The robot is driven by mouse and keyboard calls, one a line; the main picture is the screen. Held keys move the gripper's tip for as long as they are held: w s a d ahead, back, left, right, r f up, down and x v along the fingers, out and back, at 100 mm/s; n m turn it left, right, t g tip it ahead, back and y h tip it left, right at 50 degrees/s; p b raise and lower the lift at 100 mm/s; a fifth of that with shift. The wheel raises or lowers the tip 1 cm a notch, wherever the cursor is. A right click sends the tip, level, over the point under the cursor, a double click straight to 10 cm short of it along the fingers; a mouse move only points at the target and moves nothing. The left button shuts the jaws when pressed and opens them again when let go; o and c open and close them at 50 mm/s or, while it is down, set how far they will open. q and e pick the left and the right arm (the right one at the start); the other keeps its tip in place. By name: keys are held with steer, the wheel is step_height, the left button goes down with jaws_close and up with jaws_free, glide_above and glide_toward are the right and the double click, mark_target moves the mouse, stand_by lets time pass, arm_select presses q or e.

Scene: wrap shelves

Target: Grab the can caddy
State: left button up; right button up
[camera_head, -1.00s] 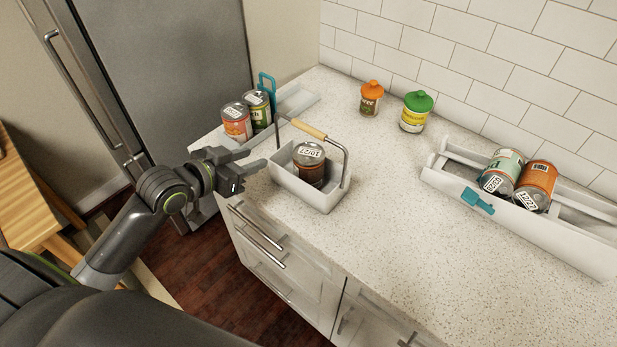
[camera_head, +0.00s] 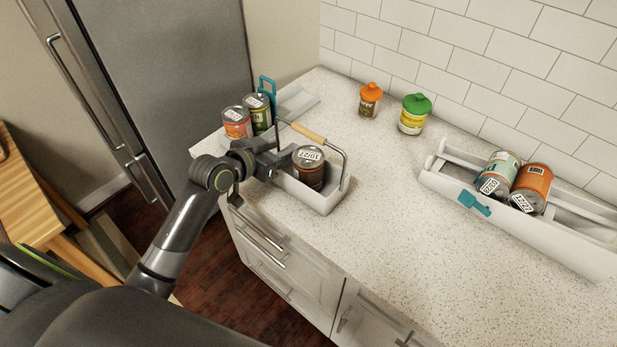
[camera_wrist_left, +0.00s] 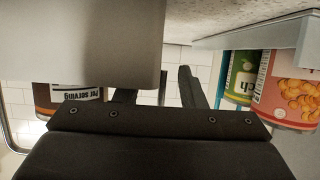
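The can caddy (camera_head: 312,199) is a white open tray with a metal bail and a wooden handle bar (camera_head: 309,133). It stands on the counter near the front edge, with one dated can (camera_head: 309,172) in it. My left gripper (camera_head: 283,150) is at the caddy's left end, beside the left upright of the bail, and covers part of that end. In the left wrist view, its two fingers (camera_wrist_left: 158,90) are apart. A pale caddy wall (camera_wrist_left: 80,40) fills the upper left there and the can (camera_wrist_left: 75,96) shows below it. Contact is unclear. My right gripper is not in view.
Orange-lidded (camera_head: 370,100) and green-lidded (camera_head: 414,115) containers stand near the tiled wall. A long white rack (camera_head: 545,232) holds two tilted cans at right. The middle counter is clear.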

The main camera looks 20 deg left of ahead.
arm_select(q)
steer(key=shift+c, duration=0.3)
jaws_close()
steer(key=shift+r, duration=0.15)
